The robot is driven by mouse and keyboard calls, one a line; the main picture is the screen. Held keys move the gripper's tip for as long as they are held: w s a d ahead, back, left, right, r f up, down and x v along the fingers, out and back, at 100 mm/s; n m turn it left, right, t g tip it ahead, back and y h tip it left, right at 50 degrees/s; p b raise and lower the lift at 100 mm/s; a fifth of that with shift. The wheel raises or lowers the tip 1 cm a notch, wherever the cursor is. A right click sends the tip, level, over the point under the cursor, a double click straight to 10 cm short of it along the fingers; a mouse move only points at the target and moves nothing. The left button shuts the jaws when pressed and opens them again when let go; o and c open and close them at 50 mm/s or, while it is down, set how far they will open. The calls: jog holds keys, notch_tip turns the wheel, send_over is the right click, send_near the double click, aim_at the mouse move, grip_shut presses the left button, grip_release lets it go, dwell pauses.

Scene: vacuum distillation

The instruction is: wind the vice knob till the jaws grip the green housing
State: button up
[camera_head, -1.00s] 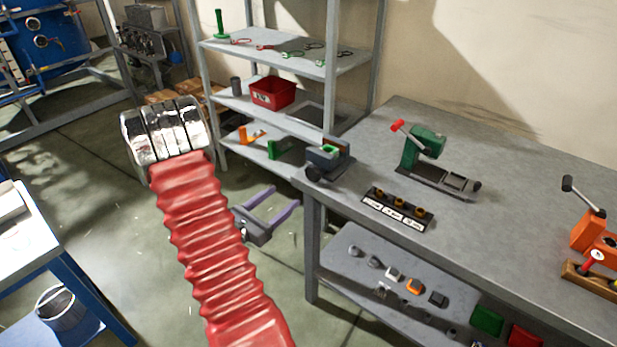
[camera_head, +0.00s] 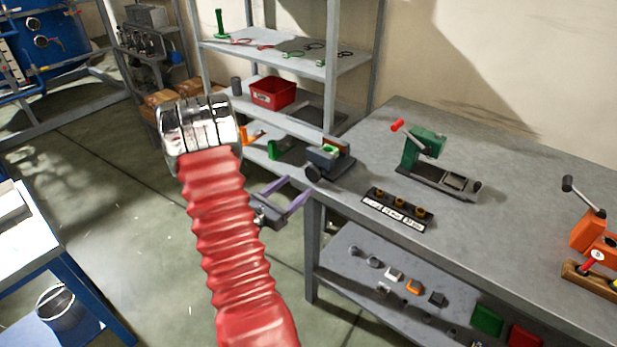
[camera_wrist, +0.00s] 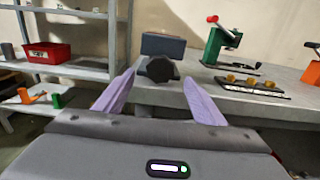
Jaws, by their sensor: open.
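The grey-blue vice (camera_head: 338,163) stands at the left corner of the workbench. A small green part, which looks like the green housing (camera_head: 329,149), shows at the top between its jaws; whether they touch it I cannot tell. The vice's dark knob (camera_head: 313,174) faces my gripper (camera_head: 296,186). My gripper is open and empty, its purple fingers pointing toward the knob and just short of it. In the wrist view, the knob (camera_wrist: 160,69) appears between the two fingertips (camera_wrist: 158,77), with the vice (camera_wrist: 163,44) behind it. The housing is hidden there.
The workbench (camera_head: 500,150) carries a green press (camera_head: 426,145), a label strip with brass pieces (camera_head: 397,209) and an orange device (camera_head: 590,232). Small parts lie on its lower shelf. A shelf rack (camera_head: 330,100) with a red bin (camera_head: 272,93) stands behind my arm.

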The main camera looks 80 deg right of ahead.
aim_at(311, 174)
jog(key=x, duration=0.7)
jog(key=shift+s+d, duration=0.15)
jog(key=shift+c, duration=0.4)
jog(key=c, duration=0.9)
